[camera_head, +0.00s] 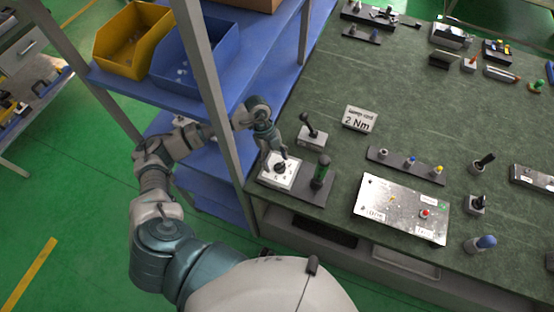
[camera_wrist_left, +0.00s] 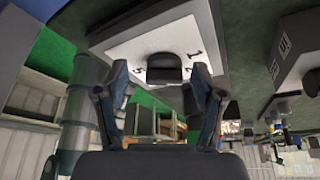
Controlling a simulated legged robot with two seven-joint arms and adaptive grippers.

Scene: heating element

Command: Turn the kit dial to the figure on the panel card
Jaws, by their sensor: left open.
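The kit dial (camera_head: 279,170) is a dark knob on a white square plate, on a dark base at the table's near left corner. In the left wrist view the black knob (camera_wrist_left: 167,68) stands on the white plate (camera_wrist_left: 150,42), with figures 1 and 5 legible. My left gripper (camera_head: 280,148) is at the dial. In the wrist view its open fingers (camera_wrist_left: 160,80) stand on either side of the knob, with gaps showing. My right gripper is not in view.
A metal panel (camera_head: 402,207) lies to the right.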

